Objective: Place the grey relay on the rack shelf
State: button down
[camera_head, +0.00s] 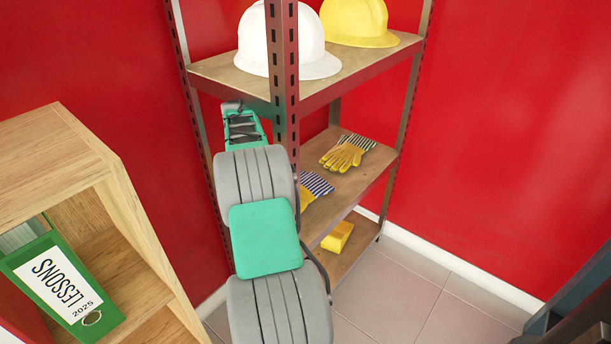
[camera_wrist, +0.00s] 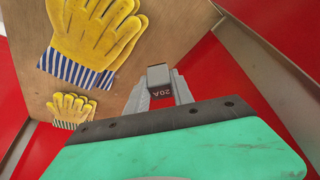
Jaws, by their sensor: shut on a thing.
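In the head view my gripper (camera_head: 232,106) is below the upper shelf, near the rack's left side. The relay is too small to make out there. The middle shelf (camera_head: 345,186) shows right of my arm, its left part hidden.
Yellow work gloves (camera_head: 344,154) lie on the middle shelf, with another pair (camera_head: 316,186) nearer the front. A white helmet (camera_head: 250,45) and yellow helmet (camera_head: 358,22) stand above. A perforated post (camera_head: 283,70) rises beside my arm. A wooden cabinet (camera_head: 125,190) stands left.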

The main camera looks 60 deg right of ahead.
jog(key=f, duration=0.3)
jog(key=f+b, duration=0.1)
jog(key=f, duration=0.2)
jog(key=d+f+b, duration=0.1)
jog(key=f, duration=0.3)
jog(key=shift+d, duration=0.1)
jog(key=shift+f+b, duration=0.25)
jog(key=shift+b, duration=0.05)
jog(key=c, duration=1.4)
grip_release()
jog(key=shift+o, duration=0.2)
jog(key=p+v, duration=0.2)
jog(key=v, duration=0.6)
jog(key=shift+w, duration=0.1)
